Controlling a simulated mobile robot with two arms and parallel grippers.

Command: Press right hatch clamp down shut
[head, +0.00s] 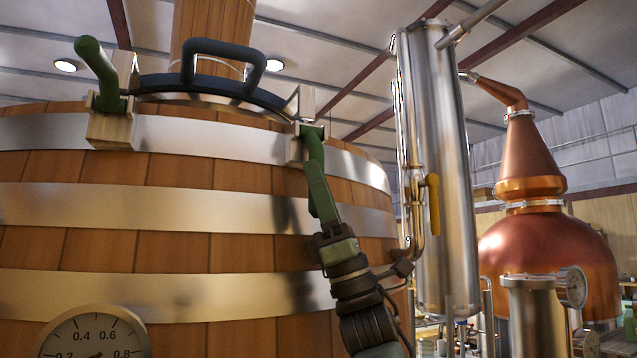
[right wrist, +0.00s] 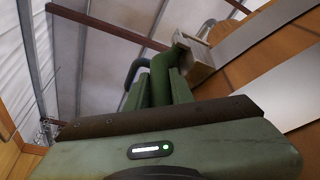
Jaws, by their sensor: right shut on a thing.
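The right hatch clamp has a green lever (head: 313,150) on a pale wooden block (head: 297,148) at the vat's rim. The lever hangs downward along the vat's side. My right gripper (head: 323,203) is shut on this lever from below. In the right wrist view the green lever (right wrist: 160,77) runs between the fingers toward the wooden block (right wrist: 197,68). The left hatch clamp's green lever (head: 98,70) stands up, tilted to the left, on its own block (head: 110,130). The dark hatch (head: 215,88) with its looped handle (head: 222,47) lies between them. My left gripper is not in view.
The wooden vat (head: 180,250) with metal bands fills the left side, with a dial gauge (head: 95,340) low on it. A steel column (head: 447,170) with a yellow handle (head: 433,203) stands close right of my arm. A copper still (head: 545,240) is farther right.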

